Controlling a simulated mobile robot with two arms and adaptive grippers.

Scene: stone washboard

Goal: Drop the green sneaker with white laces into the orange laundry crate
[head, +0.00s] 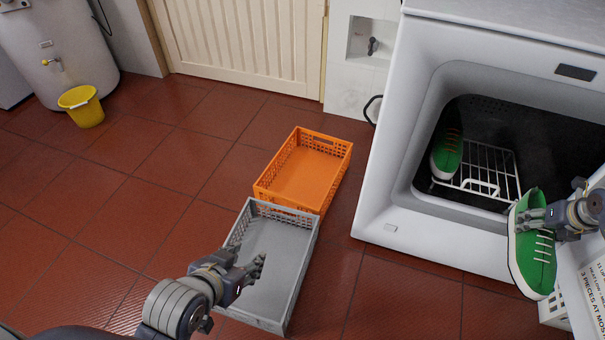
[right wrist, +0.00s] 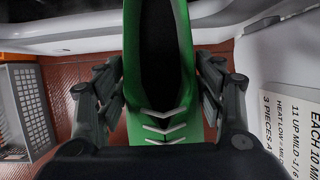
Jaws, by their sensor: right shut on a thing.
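A green sneaker with white laces (head: 533,262) hangs from my right gripper (head: 540,218), in front of the dryer opening at the right. In the right wrist view the sneaker (right wrist: 160,90) sits between both fingers, which are shut on it. A second green sneaker (head: 446,153) lies inside the dryer; its laces look orange. The orange laundry crate (head: 338,147) stands on the floor left of the dryer and looks empty. My left gripper (head: 251,272) is above the grey crate, empty, with its fingers apart.
A grey crate (head: 308,258) stands in front of the orange crate, close against it. The white dryer (head: 400,215) holds a wire rack (head: 490,178). A sign (head: 598,285) is at the far right. A yellow bucket (head: 82,106) stands back left. The floor at left is clear.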

